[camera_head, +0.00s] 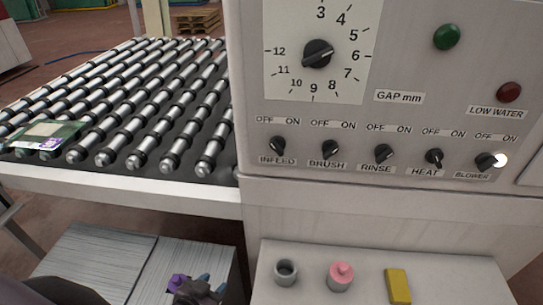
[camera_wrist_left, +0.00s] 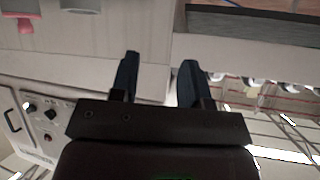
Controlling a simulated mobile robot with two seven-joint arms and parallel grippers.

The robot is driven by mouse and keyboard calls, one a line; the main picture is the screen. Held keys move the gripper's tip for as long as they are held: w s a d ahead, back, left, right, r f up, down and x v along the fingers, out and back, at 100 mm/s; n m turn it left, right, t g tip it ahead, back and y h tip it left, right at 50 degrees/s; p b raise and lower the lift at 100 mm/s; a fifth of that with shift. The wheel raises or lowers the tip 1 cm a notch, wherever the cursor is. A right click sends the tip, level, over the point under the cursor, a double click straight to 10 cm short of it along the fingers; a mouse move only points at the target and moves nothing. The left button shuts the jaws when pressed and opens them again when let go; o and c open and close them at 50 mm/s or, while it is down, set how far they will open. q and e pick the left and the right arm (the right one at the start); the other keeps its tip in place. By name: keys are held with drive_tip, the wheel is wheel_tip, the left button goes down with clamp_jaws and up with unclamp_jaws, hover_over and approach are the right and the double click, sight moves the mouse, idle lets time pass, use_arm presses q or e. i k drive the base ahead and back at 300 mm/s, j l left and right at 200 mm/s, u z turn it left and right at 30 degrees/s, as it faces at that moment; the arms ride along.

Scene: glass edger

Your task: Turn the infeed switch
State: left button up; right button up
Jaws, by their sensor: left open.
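The infeed switch (camera_head: 278,146) is a small black knob at the left end of a row on the grey machine panel. It has OFF and ON printed above it and INFEED below. Its exact setting is hard to read. My left gripper (camera_head: 197,287) shows at the bottom edge of the head view, below and left of the switch and well apart from it. In the left wrist view its two dark fingers (camera_wrist_left: 159,78) are spread with nothing between them. My right gripper is not in view.
Brush, rinse, heat and blower knobs (camera_head: 485,160) continue the row. A large gap dial (camera_head: 318,54) is above. A roller conveyor (camera_head: 120,100) lies left. A shelf (camera_head: 370,265) below carries a grey cup (camera_head: 286,272), a pink object (camera_head: 341,276) and a yellow block (camera_head: 398,286).

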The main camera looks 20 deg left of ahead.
sight(277, 144)
drive_tip(key=k+j+z, duration=0.15)
drive_tip(key=k+j, duration=0.35)
drive_tip(key=k+j+z, duration=0.1)
drive_tip(key=j, duration=0.75)
